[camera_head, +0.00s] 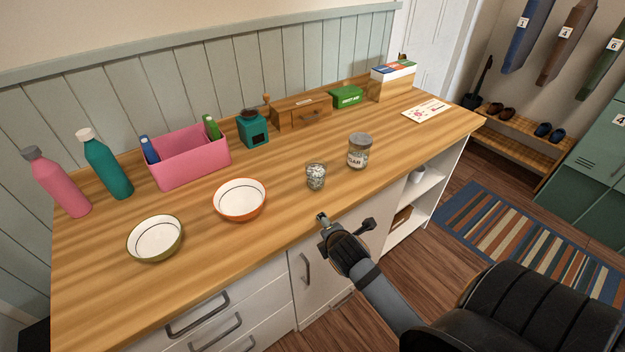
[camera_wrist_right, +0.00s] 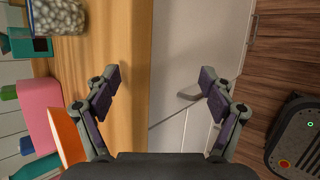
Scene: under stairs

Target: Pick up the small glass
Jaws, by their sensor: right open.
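In the right wrist view the glass (camera_wrist_right: 57,18) shows at the top left, partly cut off by the frame. My right gripper (camera_head: 345,224) is in front of the counter's front edge, nearer to me than the glass and apart from it. In the right wrist view my right gripper (camera_wrist_right: 160,80) has its fingers wide apart with nothing between them. My left gripper is not in view.
An orange-rimmed bowl (camera_head: 239,201) and a green-rimmed bowl (camera_head: 155,239) stand to the left on the counter (camera_head: 100,290). Behind are a pink bin (camera_head: 190,160), a teal grinder (camera_head: 253,130) and two bottles. Bare wood lies in front of the glass.

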